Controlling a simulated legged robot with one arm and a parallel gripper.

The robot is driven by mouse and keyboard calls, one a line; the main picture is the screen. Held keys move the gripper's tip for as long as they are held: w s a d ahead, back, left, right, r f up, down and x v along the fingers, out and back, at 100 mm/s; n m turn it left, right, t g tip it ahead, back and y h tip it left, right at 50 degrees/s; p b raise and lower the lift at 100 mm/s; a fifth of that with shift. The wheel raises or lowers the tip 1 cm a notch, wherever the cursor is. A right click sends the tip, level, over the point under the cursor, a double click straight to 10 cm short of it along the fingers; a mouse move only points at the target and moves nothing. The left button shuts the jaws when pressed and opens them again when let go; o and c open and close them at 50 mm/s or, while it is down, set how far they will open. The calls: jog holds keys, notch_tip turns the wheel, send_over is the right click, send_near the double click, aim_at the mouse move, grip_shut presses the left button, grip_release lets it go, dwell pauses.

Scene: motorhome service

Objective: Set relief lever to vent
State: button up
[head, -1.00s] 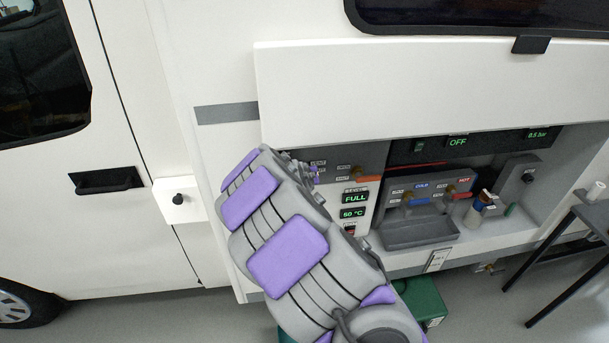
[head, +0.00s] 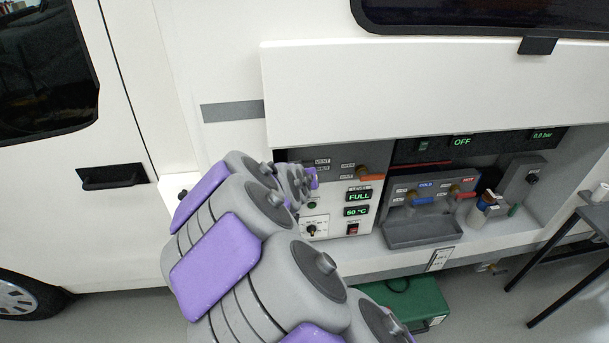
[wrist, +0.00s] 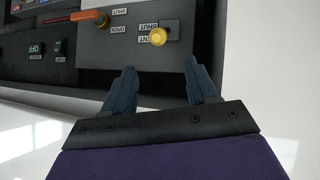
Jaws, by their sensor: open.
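In the wrist view, which shows the panel upside down, a round yellow brass piece (wrist: 158,37) sits beside the SHUT and VENT labels and partly covers the VENT label. A grey piece (wrist: 172,27) shows close to it; I cannot tell which way the relief lever points. My gripper (wrist: 165,82) is open and empty, with its two dark fingers apart and short of the brass piece. In the head view the VENT label (head: 322,161) shows on the grey panel, while my arm hides the lever and most of the gripper.
An orange lever (head: 370,178) with OPEN and SHUT labels is right of the VENT label. Blue (head: 420,200) and red (head: 466,195) levers sit above a grey basin (head: 422,233). The raised white hatch (head: 400,90) overhangs the bay. A green case (head: 405,300) stands below.

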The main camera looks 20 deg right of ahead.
jog(key=v, duration=0.3)
jog(key=shift+s+a+r, duration=0.1)
jog(key=shift+a+r, duration=0.05)
dwell(0.4)
